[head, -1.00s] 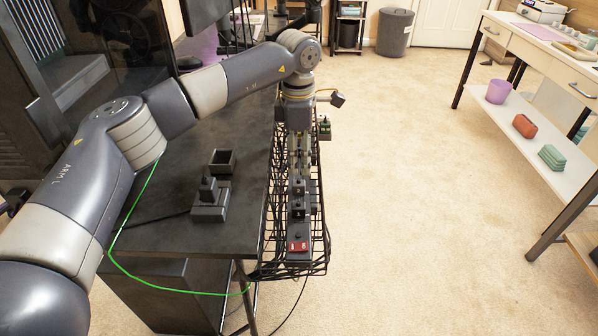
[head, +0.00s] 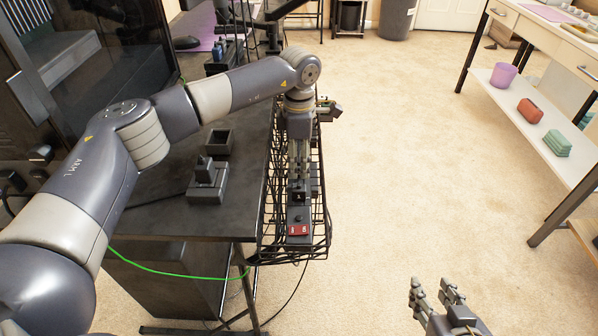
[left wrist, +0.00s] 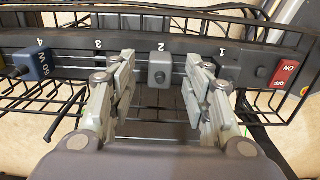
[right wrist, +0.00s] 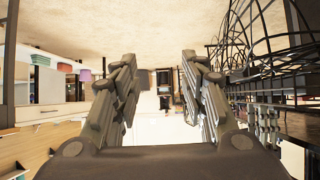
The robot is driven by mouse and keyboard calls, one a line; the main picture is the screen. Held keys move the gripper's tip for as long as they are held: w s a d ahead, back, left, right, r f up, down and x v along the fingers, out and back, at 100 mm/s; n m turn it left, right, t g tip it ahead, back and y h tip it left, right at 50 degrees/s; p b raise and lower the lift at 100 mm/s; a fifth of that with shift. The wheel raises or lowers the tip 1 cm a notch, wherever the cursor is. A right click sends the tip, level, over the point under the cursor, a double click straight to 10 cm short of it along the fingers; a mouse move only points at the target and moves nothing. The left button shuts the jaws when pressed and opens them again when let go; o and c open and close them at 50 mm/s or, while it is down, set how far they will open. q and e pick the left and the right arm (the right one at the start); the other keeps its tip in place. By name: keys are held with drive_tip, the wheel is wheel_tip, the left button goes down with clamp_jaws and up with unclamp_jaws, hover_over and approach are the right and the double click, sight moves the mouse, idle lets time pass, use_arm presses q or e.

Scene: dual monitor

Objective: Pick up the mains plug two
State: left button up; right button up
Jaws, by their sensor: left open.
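The mains plug two, a small grey block (left wrist: 161,71), sits in the black power strip (left wrist: 140,40) just below the number 2 in the left wrist view. My left gripper (left wrist: 160,66) is open, with one finger on each side of this plug and visible gaps to it. In the head view, my left gripper (head: 299,180) points down over the strip in the wire tray and hides part of it. My right gripper (head: 433,291) is open and empty over the floor; its fingers are apart in the right wrist view (right wrist: 158,68).
A red switch (left wrist: 285,72) ends the strip. The wire tray (head: 317,240) runs beside the black desk (head: 180,218).

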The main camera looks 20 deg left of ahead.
use_arm(q)
drive_tip(key=shift+f, duration=1.05)
use_arm(e)
drive_tip(key=shift+w+a+r+t, duration=0.2)
drive_tip(key=shift+w+r+t, duration=0.2)
drive_tip(key=shift+r, duration=0.15)
drive_tip(key=shift+w+a+r+t, duration=0.15)
drive_tip(key=shift+w+r+t, duration=0.15)
drive_tip(key=shift+w+r, duration=0.15)
use_arm(q)
drive_tip(key=shift+c, duration=0.2)
clamp_jaws()
